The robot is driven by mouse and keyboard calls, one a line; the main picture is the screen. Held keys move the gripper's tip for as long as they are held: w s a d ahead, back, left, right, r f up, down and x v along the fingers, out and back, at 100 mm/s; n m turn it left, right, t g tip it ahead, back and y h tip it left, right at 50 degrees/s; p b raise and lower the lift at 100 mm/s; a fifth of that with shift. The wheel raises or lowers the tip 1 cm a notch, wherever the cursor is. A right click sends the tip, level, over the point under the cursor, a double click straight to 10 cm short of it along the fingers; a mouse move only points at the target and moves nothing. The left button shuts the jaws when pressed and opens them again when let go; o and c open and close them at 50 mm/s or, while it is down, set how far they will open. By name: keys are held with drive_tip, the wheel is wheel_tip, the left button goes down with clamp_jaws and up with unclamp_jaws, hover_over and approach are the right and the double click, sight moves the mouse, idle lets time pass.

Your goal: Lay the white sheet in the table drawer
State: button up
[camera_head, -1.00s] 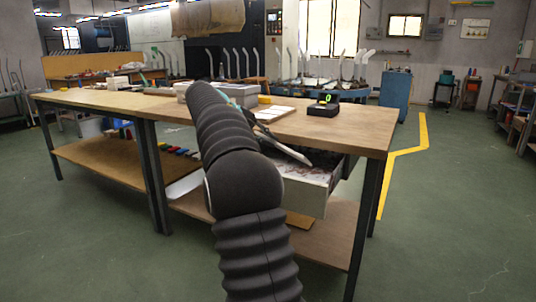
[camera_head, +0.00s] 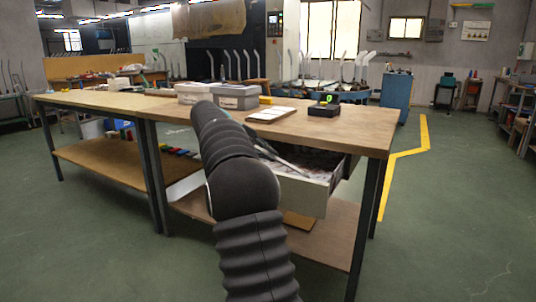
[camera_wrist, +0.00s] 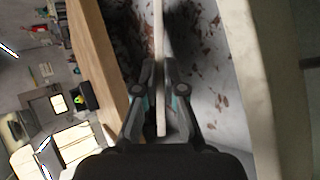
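The table drawer (camera_head: 312,197) is pulled out at the front of the wooden table, with a pale front and a dark, brown-flecked inside. The inside also shows in the wrist view (camera_wrist: 222,105). My gripper (camera_wrist: 158,75) is over the open drawer, its fingers close on both sides of a thin pale strip, the white sheet (camera_wrist: 158,35) seen edge-on. It appears shut on the sheet. The sheet stands on edge to this camera, with drawer floor visible on both sides. In the head view my arm hides most of my gripper, so whether the sheet touches the drawer floor cannot be told.
On the tabletop (camera_head: 345,133) are a pale stack of sheets (camera_head: 271,114), grey boxes (camera_head: 236,96) and a black device with a green display (camera_head: 324,106). A lower shelf (camera_head: 336,232) lies under the drawer.

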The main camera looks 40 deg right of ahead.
drive_tip(key=o, duration=0.4)
drive_tip(key=shift+r, duration=0.1)
drive_tip(key=p+v, duration=0.3)
drive_tip(key=v, duration=0.8)
drive_tip(key=shift+w+a+r, duration=0.2)
drive_tip(key=shift+a+r, duration=0.05)
drive_tip(key=shift+a, duration=0.15)
drive_tip(key=shift+s+a+r, duration=0.1)
drive_tip(key=s+a+n+t+y, duration=0.2)
drive_tip(key=s+a+t, duration=0.1)
drive_tip(key=s+a, duration=0.4)
drive_tip(key=s+a+f+t+y, duration=0.2)
drive_tip(key=s+a+f, duration=0.4)
drive_tip(key=s, duration=0.2)
drive_tip(key=s+a+f+t+y, duration=0.2)
drive_tip(key=s+a+f+y, duration=0.1)
drive_tip(key=s+a+f, duration=0.2)
drive_tip(key=s+a+f+t+y, duration=0.2)
drive_tip(key=s+a+f, duration=0.4)
drive_tip(key=s+a, duration=0.3)
drive_tip(key=shift+s+a+f+y, duration=0.1)
drive_tip(key=shift+s+y, duration=0.1)
drive_tip(key=shift+s, duration=0.5)
drive_tip(key=shift+s+f+y, duration=0.1)
drive_tip(key=shift+s+y, duration=0.1)
drive_tip(key=shift+s, duration=0.5)
drive_tip(key=shift+s+a+f+y, duration=0.1)
drive_tip(key=shift+s+f+y, duration=0.1)
drive_tip(key=shift+s, duration=0.55)
